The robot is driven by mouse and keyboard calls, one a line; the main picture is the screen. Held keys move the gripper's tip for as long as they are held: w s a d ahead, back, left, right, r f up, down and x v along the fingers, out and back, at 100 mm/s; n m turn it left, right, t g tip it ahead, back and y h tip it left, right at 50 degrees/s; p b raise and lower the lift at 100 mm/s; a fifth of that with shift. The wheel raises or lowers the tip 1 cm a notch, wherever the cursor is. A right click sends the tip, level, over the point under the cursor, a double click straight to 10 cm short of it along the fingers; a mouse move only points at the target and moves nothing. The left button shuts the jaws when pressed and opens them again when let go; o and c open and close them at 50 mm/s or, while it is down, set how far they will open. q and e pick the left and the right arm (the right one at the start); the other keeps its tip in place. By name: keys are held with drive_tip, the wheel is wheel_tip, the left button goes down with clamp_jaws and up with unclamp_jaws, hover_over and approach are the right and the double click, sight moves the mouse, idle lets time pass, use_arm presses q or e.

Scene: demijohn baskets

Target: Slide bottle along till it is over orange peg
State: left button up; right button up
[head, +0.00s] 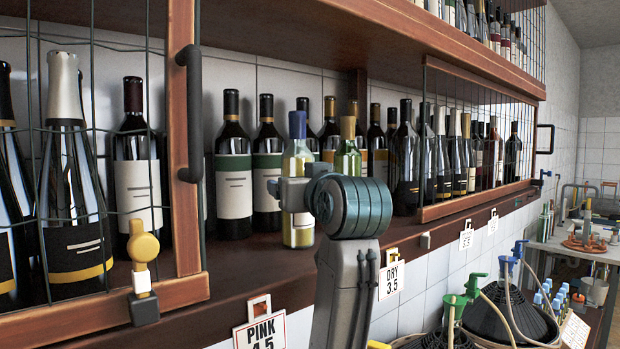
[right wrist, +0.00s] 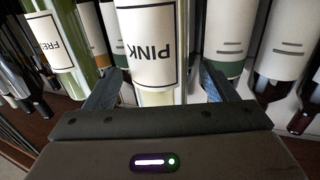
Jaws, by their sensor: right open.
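A clear bottle with a pale yellow tint and a blue top (head: 297,152) stands upright on the shelf, partly hidden by my right arm. In the right wrist view a bottle labelled PINK (right wrist: 148,45) shows upside down between the fingers of my right gripper (right wrist: 160,88). The gripper is open, with a finger on each side of the bottle; contact cannot be told. Small pegs line the shelf's front edge; a yellowish one (head: 392,252) is above the DRY tag. My left gripper is out of view.
A green bottle with a yellow top (head: 348,150) stands right of the blue-topped one. Dark wine bottles (head: 233,175) line the back of the shelf (head: 270,268). A wire-mesh door (head: 190,100) with a yellow knob (head: 143,246) is at left. Demijohns (head: 500,315) stand below right.

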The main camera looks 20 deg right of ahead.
drive_tip(key=w+p, duration=0.1)
drive_tip(key=w, duration=0.2)
drive_tip(key=shift+w+f, duration=0.1)
drive_tip(key=shift+w, duration=0.2)
drive_tip(key=shift+c, duration=1.1)
drive_tip(key=c, duration=1.4)
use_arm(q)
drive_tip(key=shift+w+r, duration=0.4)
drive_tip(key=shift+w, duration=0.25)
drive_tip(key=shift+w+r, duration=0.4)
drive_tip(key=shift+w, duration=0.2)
use_arm(e)
drive_tip(key=shift+o, duration=0.2)
drive_tip(key=shift+a, duration=0.1)
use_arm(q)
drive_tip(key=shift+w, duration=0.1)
use_arm(e)
drive_tip(key=shift+a, duration=0.2)
drive_tip(key=shift+s+a, duration=0.2)
drive_tip(key=shift+a, duration=0.25)
drive_tip(key=shift+s+a, duration=0.15)
drive_tip(key=shift+a, duration=0.15)
